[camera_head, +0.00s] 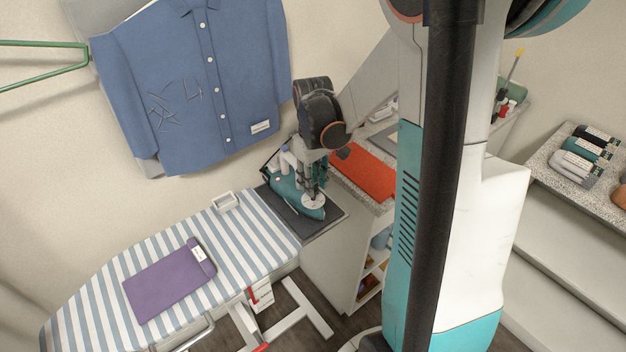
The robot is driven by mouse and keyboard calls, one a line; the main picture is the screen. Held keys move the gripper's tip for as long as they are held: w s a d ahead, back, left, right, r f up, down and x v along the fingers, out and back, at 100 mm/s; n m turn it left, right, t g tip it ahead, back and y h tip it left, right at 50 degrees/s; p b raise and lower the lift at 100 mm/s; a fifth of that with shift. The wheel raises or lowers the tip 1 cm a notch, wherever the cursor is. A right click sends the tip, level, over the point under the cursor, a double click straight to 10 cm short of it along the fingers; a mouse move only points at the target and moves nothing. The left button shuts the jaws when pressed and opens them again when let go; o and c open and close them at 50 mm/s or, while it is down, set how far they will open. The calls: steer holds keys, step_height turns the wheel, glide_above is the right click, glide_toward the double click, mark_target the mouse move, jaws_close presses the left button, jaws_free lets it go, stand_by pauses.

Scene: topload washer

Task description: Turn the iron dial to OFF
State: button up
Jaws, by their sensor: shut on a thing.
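The teal iron (287,196) rests on a dark pad (328,222) at the right end of the striped ironing board. My gripper (313,198) points down over the front of the iron, at a pale round dial (313,201) on it. The fingers are closed at the dial and appear to be shut on it. The dial's markings and pointer are too small to read, and the fingers cover part of it.
A folded purple cloth (165,283) and a small white dish (225,201) lie on the striped ironing board (100,290). A blue shirt (205,85) hangs behind. A red folded cloth (360,172) lies on the counter beside the iron. My arm blocks the view at right.

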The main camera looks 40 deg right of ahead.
steer(key=shift+o, duration=0.2)
steer(key=shift+n, duration=1.1)
steer(key=shift+c, duration=0.2)
steer(key=o, duration=0.8)
step_height(320, 180, up, 12)
steer(key=shift+a, duration=0.1)
